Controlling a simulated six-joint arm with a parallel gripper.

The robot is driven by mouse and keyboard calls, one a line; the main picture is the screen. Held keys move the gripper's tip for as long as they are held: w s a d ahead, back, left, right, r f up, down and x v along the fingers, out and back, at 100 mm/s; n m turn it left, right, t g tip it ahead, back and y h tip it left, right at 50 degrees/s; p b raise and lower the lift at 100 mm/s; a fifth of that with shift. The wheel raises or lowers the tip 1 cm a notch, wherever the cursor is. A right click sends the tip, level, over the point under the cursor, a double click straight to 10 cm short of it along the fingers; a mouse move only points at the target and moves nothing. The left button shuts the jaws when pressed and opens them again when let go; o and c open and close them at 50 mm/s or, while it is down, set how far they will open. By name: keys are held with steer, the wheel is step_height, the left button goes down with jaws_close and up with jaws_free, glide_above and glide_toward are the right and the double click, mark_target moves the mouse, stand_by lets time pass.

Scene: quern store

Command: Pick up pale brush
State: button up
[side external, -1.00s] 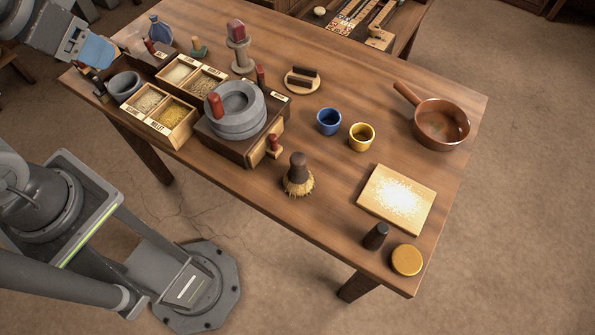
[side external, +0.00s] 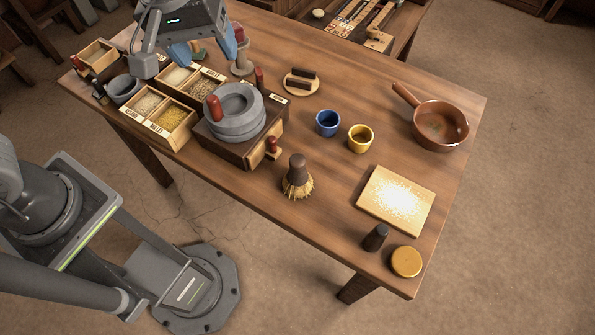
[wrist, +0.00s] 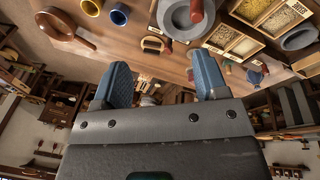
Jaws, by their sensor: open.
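The brush (side external: 297,178), with a dark brown handle and pale straw bristles, stands upright, bristles down, near the table's front edge in the side view. I cannot make it out in the wrist view. My gripper (side external: 205,52) is open and empty above the back left of the table, well away from the brush, behind the stone quern. Its two blue fingers also show wide apart in the wrist view (wrist: 164,78).
The stone quern (side external: 236,112) stands left of the brush, beside divided grain trays (side external: 157,116). A blue cup (side external: 327,123), a yellow cup (side external: 361,138), a copper pan (side external: 441,124) and a floury board (side external: 396,200) lie to the right. The wood around the brush is mostly clear.

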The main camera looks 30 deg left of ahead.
steer(key=w+d+f+n+g, duration=0.1)
steer(key=w+d+f+n, duration=0.1)
steer(key=d+f, duration=0.4)
steer(key=n+g, duration=0.1)
steer(key=n, duration=0.2)
glide_toward(298, 160)
steer(key=shift+y, duration=0.4)
steer(key=f, duration=0.6)
steer(key=shift+s+d+f, duration=0.25)
steer(key=shift+d+f, duration=0.05)
steer(key=shift+f, duration=0.1)
steer(key=shift+w+f, duration=0.2)
steer(key=shift+f, duration=1.2)
steer(key=shift+w+f, duration=0.2)
steer(key=shift+f, duration=1.25)
steer(key=shift+c, duration=0.3)
jaws_close()
